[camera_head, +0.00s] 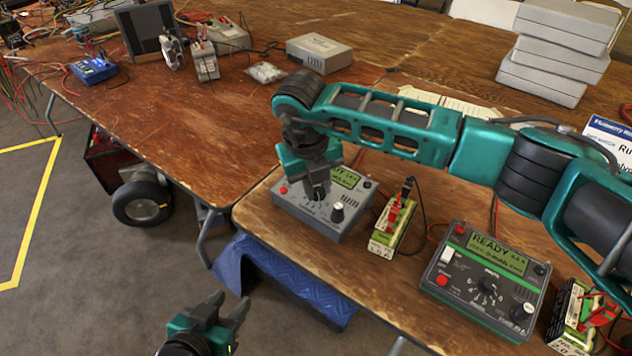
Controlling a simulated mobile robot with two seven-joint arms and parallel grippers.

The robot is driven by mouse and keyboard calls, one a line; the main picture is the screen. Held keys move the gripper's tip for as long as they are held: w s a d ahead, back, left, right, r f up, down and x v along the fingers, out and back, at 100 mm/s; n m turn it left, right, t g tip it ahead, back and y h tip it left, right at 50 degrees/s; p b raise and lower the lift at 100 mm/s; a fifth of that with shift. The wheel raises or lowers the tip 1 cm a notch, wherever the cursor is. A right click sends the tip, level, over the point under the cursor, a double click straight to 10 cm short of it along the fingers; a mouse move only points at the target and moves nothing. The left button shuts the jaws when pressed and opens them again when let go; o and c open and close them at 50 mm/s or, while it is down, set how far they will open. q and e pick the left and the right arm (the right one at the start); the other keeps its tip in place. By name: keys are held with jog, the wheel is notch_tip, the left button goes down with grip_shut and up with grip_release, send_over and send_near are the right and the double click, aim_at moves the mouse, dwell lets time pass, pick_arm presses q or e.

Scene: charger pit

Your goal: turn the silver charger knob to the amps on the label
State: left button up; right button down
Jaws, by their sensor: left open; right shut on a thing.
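A battery pack with a green and white label (384,243) stands right of the charger. Its print is too small to read. My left gripper (227,310) is open and empty, low in front of the table.
A dark charger (440,298) reading READY stands nearer right, with another labelled battery pack (565,325) beside it. My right arm spans above the table. Grey boxes (545,75) are stacked behind.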

aim_at(308, 206)
jog(key=c, duration=1.1)
grip_release()
jog(key=shift+c, duration=0.2)
pick_arm(q)
jog(key=shift+s+f, duration=0.15)
jog(key=shift+s, duration=0.05)
pick_arm(e)
jog(key=shift+o, duration=0.8)
pick_arm(q)
jog(key=shift+a+r+p, duration=0.2)
jog(key=shift+a+p, duration=0.15)
jog(key=shift+p, duration=0.2)
pick_arm(e)
notch_tip(308, 206, up, 13)
jog(key=s+a, duration=0.1)
jog(key=shift+s+a, duration=0.2)
jog(key=shift+s, duration=0.2)
jog(key=shift+s+f, duration=0.1)
jog(key=shift+f, duration=0.1)
